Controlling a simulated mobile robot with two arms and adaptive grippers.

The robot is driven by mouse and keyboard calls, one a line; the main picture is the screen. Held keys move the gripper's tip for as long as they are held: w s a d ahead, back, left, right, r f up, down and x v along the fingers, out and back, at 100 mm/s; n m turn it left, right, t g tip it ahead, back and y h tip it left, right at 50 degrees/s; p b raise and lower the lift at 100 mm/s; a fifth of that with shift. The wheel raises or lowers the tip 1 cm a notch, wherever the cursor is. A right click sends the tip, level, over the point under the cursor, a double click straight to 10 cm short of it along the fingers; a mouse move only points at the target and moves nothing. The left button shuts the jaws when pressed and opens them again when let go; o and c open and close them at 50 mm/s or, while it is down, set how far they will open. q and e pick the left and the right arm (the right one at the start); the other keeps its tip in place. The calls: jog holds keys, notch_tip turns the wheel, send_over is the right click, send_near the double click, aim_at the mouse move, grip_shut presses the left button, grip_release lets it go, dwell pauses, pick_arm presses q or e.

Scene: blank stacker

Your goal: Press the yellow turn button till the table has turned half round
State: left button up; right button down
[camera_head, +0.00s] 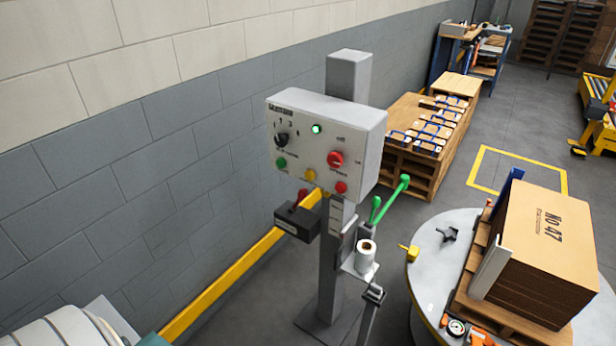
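The yellow button (310,175) sits low on the front of a light grey control box (312,137), between a green button (281,163) and a red button (341,188). A green lamp (316,129) on the box is lit. The box is mounted on a grey post. The round grey turntable (428,280) is at the lower right, partly cut off by the frame. On it a wooden pallet (490,309) bears a brown cardboard stack (545,250) marked "No 47". Neither gripper is in view, and nothing touches the yellow button.
A red mushroom-shaped knob (336,159) and a dark selector (282,140) are also on the box. A white roll (366,252) and green-handled levers (391,199) stand beside the post. A yellow floor rail (225,285) runs along the wall.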

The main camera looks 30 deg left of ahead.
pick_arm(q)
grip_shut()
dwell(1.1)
